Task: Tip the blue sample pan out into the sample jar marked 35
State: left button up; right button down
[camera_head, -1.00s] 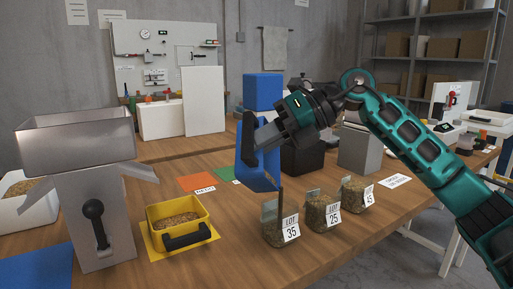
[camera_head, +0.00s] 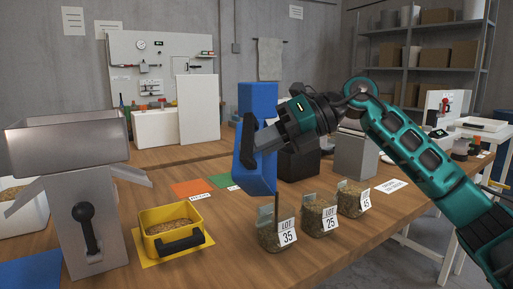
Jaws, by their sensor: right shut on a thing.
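The blue sample pan (camera_head: 258,180) is held on end, steeply tipped, above the sample jar marked 35 (camera_head: 273,238). My right gripper (camera_head: 255,140) comes in from the right and is shut on the pan at its dark handle. A thin dark stream runs from the pan's lower end down to the mouth of jar 35. The jar is clear, with grain inside and a LOT 35 label on its front. The pan's inside is turned away, so what is left in it is hidden. My left gripper is out of view.
Jars marked 25 (camera_head: 319,219) and 45 (camera_head: 352,200) stand in a row right of jar 35. A yellow pan of grain (camera_head: 172,231) sits on a yellow mat at left. A grey metal hopper device (camera_head: 83,190) stands beside it. Dark and grey containers stand behind.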

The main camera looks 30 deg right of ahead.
jog(key=shift+s+d+f+b, duration=0.15)
jog(key=shift+s+d+b, duration=0.1)
jog(key=shift+b, duration=0.6)
jog(key=shift+s+d+t+y+b, duration=0.35)
jog(key=shift+s+t+y+b, duration=0.1)
jog(key=shift+b, duration=0.25)
jog(key=shift+f, duration=0.15)
jog(key=shift+s+f+b, duration=0.1)
jog(key=shift+b, duration=0.4)
jog(key=shift+d+f+n+y+b, duration=0.3)
jog(key=shift+y+b, duration=0.15)
jog(key=shift+b, duration=0.8)
